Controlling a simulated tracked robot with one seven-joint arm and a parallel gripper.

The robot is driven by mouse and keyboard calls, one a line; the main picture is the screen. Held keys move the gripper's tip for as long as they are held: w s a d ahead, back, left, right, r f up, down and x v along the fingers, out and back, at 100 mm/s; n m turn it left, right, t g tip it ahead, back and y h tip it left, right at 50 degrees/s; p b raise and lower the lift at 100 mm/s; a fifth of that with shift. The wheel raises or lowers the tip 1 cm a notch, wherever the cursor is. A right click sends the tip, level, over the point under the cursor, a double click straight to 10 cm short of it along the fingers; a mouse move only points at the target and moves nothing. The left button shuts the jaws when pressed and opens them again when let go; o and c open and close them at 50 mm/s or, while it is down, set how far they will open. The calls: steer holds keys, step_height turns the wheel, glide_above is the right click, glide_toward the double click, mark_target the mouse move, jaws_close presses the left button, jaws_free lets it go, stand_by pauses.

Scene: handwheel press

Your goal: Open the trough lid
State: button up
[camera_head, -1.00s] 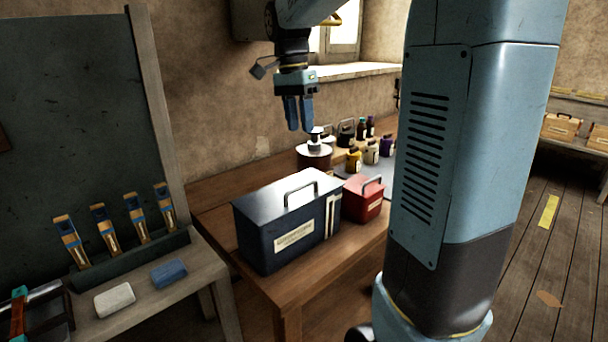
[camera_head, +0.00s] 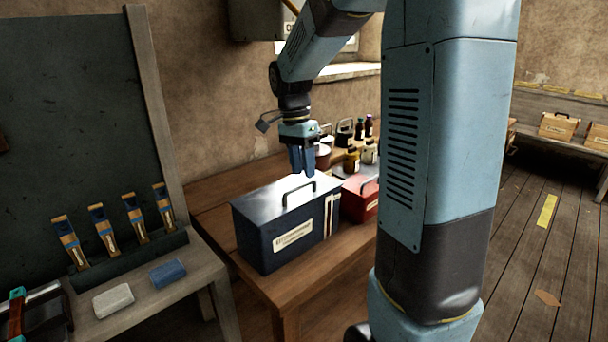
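The dark blue box (camera_head: 262,240) with a paper label stands on the wooden table, its lid shut. A dark arched handle (camera_head: 286,196) stands up on the lid. I cannot read the label clearly, so I cannot tell whether this box is the trough. My gripper (camera_head: 303,172) points down just above the far part of the lid, behind the handle and apart from it as far as I can see. Its fingers look close together, and I cannot make out a gap or anything held.
A red box (camera_head: 362,198) stands right of the blue box, partly behind my arm. Bottles and jars (camera_head: 352,160) stand behind. At left, a bench (camera_head: 178,300) holds a white block (camera_head: 113,300), a blue block (camera_head: 168,273) and several brushes (camera_head: 134,218).

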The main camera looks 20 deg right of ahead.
steer(key=shift+s+f, duration=0.25)
steer(key=shift+f, duration=1)
jaws_close()
steer(key=shift+d, duration=0.1)
